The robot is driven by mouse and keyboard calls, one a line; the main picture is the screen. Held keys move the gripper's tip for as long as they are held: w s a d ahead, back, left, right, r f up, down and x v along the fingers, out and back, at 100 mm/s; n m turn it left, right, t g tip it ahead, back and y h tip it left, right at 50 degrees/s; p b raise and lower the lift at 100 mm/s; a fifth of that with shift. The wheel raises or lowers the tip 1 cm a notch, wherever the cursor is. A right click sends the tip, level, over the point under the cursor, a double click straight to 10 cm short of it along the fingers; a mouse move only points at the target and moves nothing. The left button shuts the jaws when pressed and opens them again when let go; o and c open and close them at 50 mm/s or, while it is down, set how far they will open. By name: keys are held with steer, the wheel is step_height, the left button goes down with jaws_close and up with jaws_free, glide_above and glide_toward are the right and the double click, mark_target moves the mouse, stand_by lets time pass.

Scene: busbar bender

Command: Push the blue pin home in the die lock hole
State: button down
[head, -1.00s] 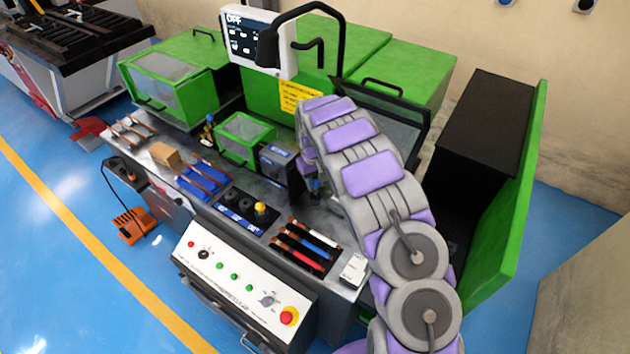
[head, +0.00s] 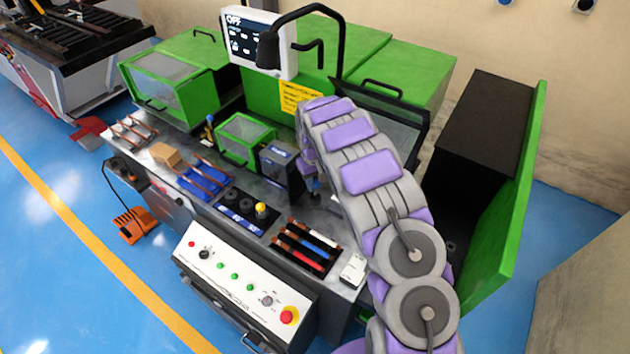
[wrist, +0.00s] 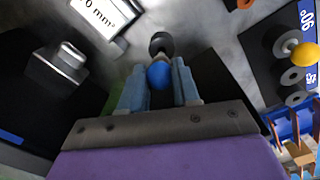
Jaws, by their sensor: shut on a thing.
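The blue pin shows in the wrist view as a round blue head (wrist: 159,76) between the two fingers of my gripper (wrist: 158,84). My gripper is shut on it. A dark round part (wrist: 161,43) lies just beyond the pin head; I cannot tell whether it belongs to the pin or to the die. The die lock hole is not clearly visible, so how deep the pin sits cannot be told. In the head view my gripper (head: 314,190) is low over the bench, right of the dark block (head: 281,166), mostly hidden by my arm.
A block with a silver top (wrist: 70,58) and a white "0 mm" label (wrist: 103,14) stand near the gripper.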

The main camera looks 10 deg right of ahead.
mark_target(315, 189)
steer(key=shift+f, duration=1.75)
steer(key=c, duration=0.7)
jaws_free()
steer(key=shift+c, duration=0.2)
step_height(315, 189, up, 17)
steer(key=p, duration=0.2)
steer(key=shift+a+r+p, duration=0.15)
steer(key=shift+a+p, duration=0.2)
